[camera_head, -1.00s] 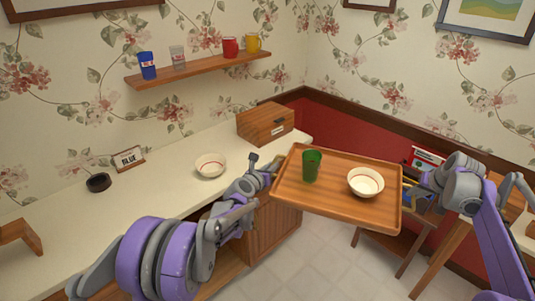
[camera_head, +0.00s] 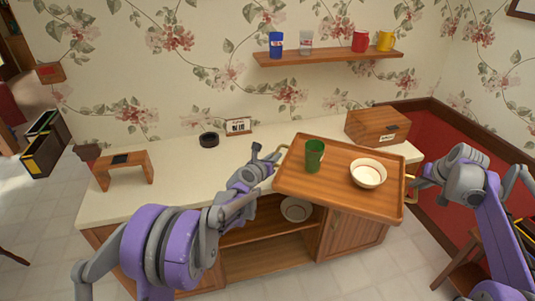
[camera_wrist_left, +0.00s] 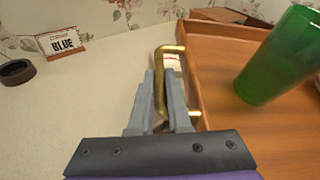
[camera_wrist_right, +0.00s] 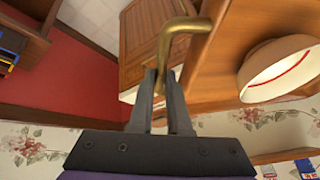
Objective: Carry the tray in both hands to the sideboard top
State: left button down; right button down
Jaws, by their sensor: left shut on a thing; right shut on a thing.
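The wooden tray (camera_head: 335,187) is held up between my grippers, in front of and partly over the cream sideboard top (camera_head: 190,178) in the head view. It carries a green cup (camera_head: 314,155), upright, and a white bowl (camera_head: 368,174). My left gripper (camera_head: 274,160) is shut on the brass handle at the tray's left end; the left wrist view shows this handle (camera_wrist_left: 160,58) between the fingers. My right gripper (camera_head: 413,184) is shut on the right brass handle (camera_wrist_right: 178,35), seen in the right wrist view. The tray looks slightly tilted in the head view.
A wooden box (camera_head: 375,127) stands at the sideboard's right end. A sign (camera_head: 238,126), a black ring (camera_head: 209,140) and a small wooden stand (camera_head: 125,172) are further left. The left and middle front of the top is clear. A shelf with cups (camera_head: 330,57) hangs above.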

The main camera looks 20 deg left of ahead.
aim_at(221, 166)
jog(key=l+u, duration=0.15)
jog(key=u, duration=0.75)
jog(key=i+l+u, duration=0.15)
jog(key=i+u, duration=0.2)
jog(key=i+l, duration=0.1)
jog(key=i, duration=0.6)
